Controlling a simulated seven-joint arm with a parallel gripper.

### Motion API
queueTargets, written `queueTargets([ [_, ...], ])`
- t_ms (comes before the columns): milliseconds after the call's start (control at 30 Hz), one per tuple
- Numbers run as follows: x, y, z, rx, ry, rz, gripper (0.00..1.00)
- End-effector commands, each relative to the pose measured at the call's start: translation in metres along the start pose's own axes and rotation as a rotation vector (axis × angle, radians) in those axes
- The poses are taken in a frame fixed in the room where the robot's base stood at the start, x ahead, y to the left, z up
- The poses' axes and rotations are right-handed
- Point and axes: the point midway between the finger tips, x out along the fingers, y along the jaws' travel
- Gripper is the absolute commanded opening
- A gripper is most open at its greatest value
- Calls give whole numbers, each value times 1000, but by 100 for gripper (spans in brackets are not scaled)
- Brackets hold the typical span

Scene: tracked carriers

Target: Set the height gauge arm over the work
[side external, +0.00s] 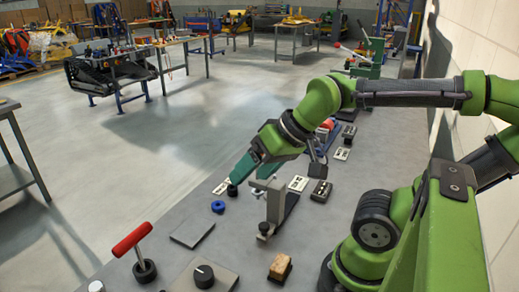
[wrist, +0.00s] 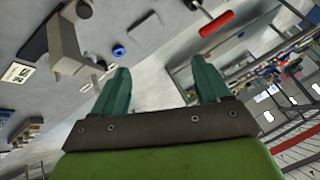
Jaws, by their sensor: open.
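A grey height gauge (side external: 274,205) stands on the bench, with an upright post, a short arm at its top and a dark, long base. In the wrist view the gauge (wrist: 66,48) is at upper left, outside my fingers. My gripper (side external: 240,172) is open and empty, pointing down just left of the gauge's top in the side view; touching or apart is unclear. In the wrist view my gripper (wrist: 162,80) has its teal fingers wide apart. A blue ring (side external: 218,206) lies on the bench left of the gauge. Which piece is the work is unclear.
A red-handled T-shaped tool (side external: 132,241) stands at front left. A grey plate (side external: 193,233), a plate with a black knob (side external: 204,277) and a wooden block (side external: 280,266) lie nearer the front. Labelled cards and dark boxes (side external: 321,190) lie right of the gauge.

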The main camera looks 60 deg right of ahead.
Motion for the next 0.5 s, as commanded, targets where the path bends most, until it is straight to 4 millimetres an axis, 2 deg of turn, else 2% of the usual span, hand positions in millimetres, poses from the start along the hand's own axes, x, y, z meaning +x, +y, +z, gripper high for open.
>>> queueTargets([
  [33,6,0,2,-2,-26,7,67],
  [100,15,-2,0,-15,-63,23,57],
  [233,36,-4,-4,-132,-205,102,56],
  [500,78,4,-17,-660,-657,272,56],
])
